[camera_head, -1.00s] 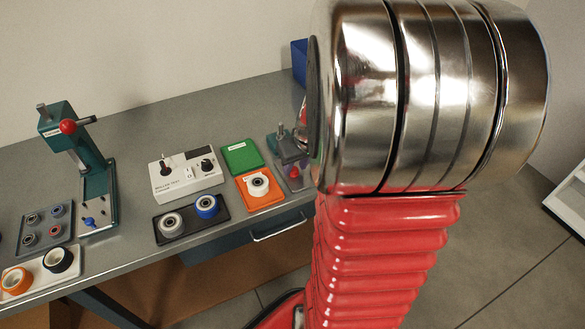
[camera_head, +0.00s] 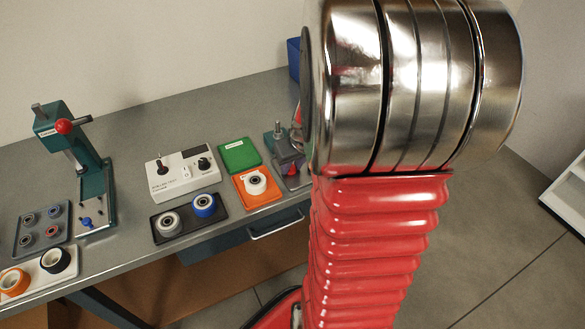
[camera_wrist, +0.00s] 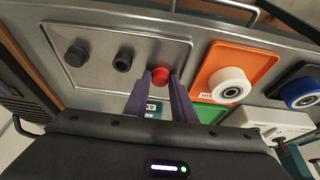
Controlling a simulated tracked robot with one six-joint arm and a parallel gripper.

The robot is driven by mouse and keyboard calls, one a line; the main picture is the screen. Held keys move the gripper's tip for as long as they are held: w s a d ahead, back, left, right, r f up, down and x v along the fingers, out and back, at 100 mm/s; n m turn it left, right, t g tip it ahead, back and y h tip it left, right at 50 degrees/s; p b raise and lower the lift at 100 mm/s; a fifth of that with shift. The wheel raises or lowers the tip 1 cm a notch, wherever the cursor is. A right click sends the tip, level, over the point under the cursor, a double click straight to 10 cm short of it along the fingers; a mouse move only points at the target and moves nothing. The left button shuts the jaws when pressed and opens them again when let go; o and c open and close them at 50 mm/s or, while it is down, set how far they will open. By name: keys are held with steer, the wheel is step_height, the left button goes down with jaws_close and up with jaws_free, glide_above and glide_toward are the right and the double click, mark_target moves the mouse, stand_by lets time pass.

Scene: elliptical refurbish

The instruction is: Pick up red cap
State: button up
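The red cap (camera_wrist: 161,77) sits on a grey tray (camera_wrist: 90,25) in the wrist view, at the right end of a row with two black caps (camera_wrist: 76,54) (camera_wrist: 123,61). My gripper (camera_wrist: 161,75) has its two purple fingers on either side of the red cap. The fingers are apart, with what looks like a thin gap beside the cap; contact cannot be made out. In the head view my arm covers part of this tray, and the red cap cannot be made out clearly.
Right of the cap are an orange tray (camera_wrist: 255,58) with a white roller (camera_wrist: 229,87) and a dark tray with a blue roller (camera_wrist: 300,93). A green tray (camera_head: 240,155), a grey control box (camera_head: 184,172) and a green press (camera_head: 75,142) stand on the bench.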

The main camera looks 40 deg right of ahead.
mark_target(292, 169)
steer(key=shift+c, duration=1.2)
step_height(292, 169, up, 10)
